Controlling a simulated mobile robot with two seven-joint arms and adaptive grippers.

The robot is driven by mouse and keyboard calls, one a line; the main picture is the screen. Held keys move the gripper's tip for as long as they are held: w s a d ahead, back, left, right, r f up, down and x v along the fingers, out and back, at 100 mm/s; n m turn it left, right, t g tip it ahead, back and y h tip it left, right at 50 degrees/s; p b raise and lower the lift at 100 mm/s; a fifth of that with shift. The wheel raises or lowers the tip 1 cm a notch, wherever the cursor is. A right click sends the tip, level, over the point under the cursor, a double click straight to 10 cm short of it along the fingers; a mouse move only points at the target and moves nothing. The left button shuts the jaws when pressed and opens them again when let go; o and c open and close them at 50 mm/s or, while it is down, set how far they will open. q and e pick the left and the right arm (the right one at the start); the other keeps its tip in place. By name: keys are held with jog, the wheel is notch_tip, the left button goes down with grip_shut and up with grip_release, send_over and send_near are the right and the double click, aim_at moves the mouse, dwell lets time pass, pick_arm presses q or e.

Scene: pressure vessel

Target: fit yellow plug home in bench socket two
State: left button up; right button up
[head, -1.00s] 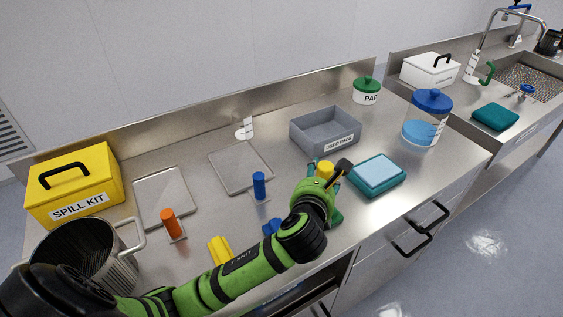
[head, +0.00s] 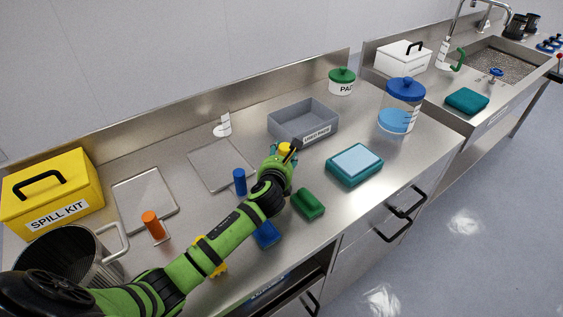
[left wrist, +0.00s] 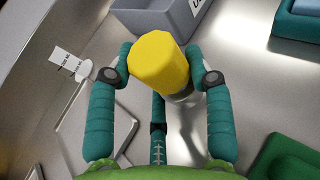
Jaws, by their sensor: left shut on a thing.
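My left gripper (head: 284,158) is shut on the yellow plug (head: 285,149), near the front of the grey bin. A blue plug (head: 239,182) and an orange plug (head: 152,225) stand upright on the bench. I cannot make out bench socket two; the arm and plug hide part of the bench. My right gripper is not in view.
The grey bin (head: 287,131) is just behind the plug. Flat trays (head: 133,188) lie to the left. Green (head: 308,204) and blue (head: 267,234) blocks lie near the front, with a teal box (head: 353,177) to the right. The spill kit (head: 55,195) and a steel pot (head: 65,262) stand far left.

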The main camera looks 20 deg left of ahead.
pick_arm(q)
jog(key=shift+f, duration=1.2)
jog(key=o, duration=1.2)
jog(key=shift+f, duration=0.15)
